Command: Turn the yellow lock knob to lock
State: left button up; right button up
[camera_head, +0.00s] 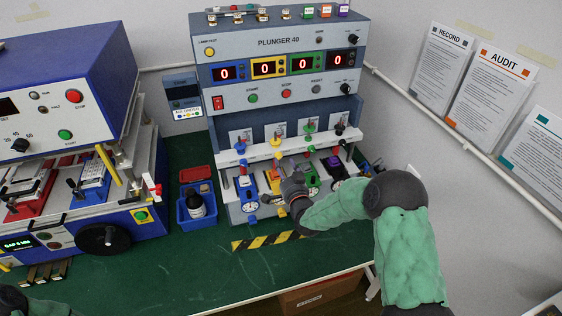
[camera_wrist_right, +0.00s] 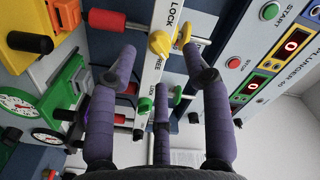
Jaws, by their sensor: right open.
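The yellow lock knob (camera_wrist_right: 160,42) sits on the white bar (camera_wrist_right: 152,75) marked LOCK and FREE in the right wrist view. It also shows on the front bar in the head view (camera_head: 276,142). My right gripper (camera_wrist_right: 160,62) is open, with its purple fingers spread around the line to the yellow knob. I cannot tell whether any finger touches it. In the head view the right gripper (camera_head: 292,182) is in front of the yellow and green stations and hides parts of them. My left gripper is out of view.
A green knob (camera_wrist_right: 145,104) is close to the lower finger. Blue (camera_head: 246,188), green and purple stations flank the yellow one. A blue bin (camera_head: 183,219) with a dark bottle stands left. A blue machine (camera_head: 60,90) fills the far left. The green table front (camera_head: 200,270) is mostly clear.

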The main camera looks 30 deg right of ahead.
aim_at(280, 159)
jog(key=shift+x, duration=1.85)
grip_shut()
